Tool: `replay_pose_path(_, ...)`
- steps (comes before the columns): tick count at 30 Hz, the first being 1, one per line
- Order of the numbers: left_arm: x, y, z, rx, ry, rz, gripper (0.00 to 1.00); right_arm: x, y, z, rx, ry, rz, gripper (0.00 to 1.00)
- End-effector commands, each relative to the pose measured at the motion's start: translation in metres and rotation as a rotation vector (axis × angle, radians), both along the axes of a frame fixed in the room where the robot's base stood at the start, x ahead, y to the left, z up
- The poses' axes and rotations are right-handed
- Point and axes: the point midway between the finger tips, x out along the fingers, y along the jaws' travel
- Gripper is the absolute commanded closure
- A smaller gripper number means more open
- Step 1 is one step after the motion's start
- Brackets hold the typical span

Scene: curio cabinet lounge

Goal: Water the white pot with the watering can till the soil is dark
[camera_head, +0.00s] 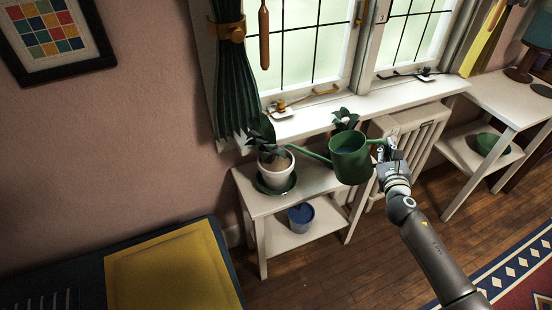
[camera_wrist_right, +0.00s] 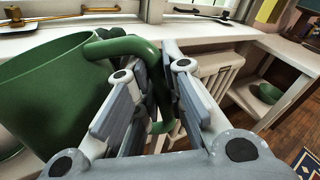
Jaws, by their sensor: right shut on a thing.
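The white pot (camera_head: 276,172) stands on a green saucer (camera_head: 262,187) on the small white table below the window. It holds a dark-leaved plant (camera_head: 265,137), and its visible soil (camera_head: 279,163) looks light brown. My right gripper (camera_head: 384,155) is shut on the handle of the green watering can (camera_head: 351,165). The can is held up near the table's right side, roughly upright, with its spout (camera_head: 308,155) pointing left toward the pot. No water stream shows. In the right wrist view the can (camera_wrist_right: 50,95) fills the left side and its handle (camera_wrist_right: 125,47) passes between the fingers. My left gripper is out of view.
A second plant (camera_head: 345,117) stands behind the can, its pot mostly hidden. A blue pot (camera_head: 300,217) sits on the lower shelf of the white table (camera_head: 262,207). A radiator (camera_head: 412,132) and a white side table (camera_head: 500,103) with a green bowl (camera_head: 492,144) are at right.

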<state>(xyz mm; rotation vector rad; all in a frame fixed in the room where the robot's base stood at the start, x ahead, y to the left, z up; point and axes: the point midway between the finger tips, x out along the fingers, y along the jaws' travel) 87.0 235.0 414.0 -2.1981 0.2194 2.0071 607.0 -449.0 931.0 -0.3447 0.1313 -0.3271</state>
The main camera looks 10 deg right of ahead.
Motion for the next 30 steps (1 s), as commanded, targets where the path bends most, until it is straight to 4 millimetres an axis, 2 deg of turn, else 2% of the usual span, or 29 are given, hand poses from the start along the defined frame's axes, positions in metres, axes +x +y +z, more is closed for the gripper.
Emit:
replay_pose_path(1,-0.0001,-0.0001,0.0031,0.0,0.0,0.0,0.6,0.0013,0.0,0.0065,-0.001,-0.006,0.0,1.0)
replay_pose_path(9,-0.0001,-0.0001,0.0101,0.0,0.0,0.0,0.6,0.0019,0.001,0.0112,-0.015,0.001,0.001,1.0)
replay_pose_path(30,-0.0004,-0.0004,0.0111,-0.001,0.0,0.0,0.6,0.0019,0.0013,0.011,-0.019,0.004,0.0,1.0)
